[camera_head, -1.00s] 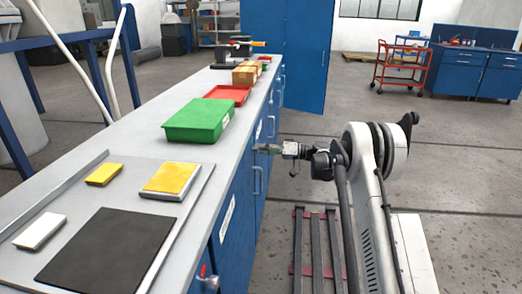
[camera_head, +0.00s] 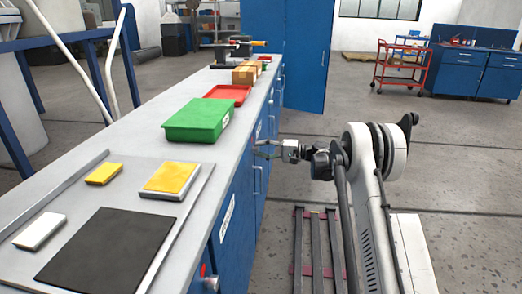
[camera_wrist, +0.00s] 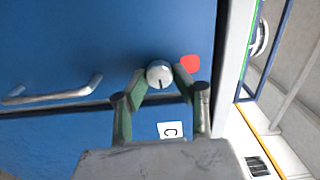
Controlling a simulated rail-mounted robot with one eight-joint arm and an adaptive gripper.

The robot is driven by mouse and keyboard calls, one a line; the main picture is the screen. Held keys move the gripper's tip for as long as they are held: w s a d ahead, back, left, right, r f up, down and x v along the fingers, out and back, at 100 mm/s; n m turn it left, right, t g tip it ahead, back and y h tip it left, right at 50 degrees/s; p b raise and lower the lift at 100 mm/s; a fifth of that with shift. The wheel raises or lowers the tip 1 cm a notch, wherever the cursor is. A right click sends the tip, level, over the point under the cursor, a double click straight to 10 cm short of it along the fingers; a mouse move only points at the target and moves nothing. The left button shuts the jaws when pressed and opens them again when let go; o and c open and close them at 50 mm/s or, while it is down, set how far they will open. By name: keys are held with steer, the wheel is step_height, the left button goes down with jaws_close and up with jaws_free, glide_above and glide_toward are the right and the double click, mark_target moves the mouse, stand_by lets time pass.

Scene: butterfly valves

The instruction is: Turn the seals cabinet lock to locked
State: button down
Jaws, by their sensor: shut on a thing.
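In the wrist view, a round silver lock knob (camera_wrist: 159,71) with a dark line across its face sits on a blue cabinet front (camera_wrist: 60,50). A red mark (camera_wrist: 190,63) is beside the knob on the right. My gripper (camera_wrist: 161,80) is shut on the knob, one green finger on each side. In the head view my gripper (camera_head: 266,150) is at the blue cabinet front below the bench top, and the knob is hidden there.
A bar handle (camera_wrist: 52,94) is left of the knob in the wrist view, and a white label (camera_wrist: 171,130) reads C. A green box (camera_head: 197,120) stands on the bench top (camera_head: 110,143). Another knob (camera_head: 212,284) is on the nearer cabinet front. Open floor lies to the right.

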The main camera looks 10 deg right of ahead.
steer(key=shift+m, duration=0.3)
steer(key=c, duration=1.4)
jaws_free()
steer(key=v, duration=1.2)
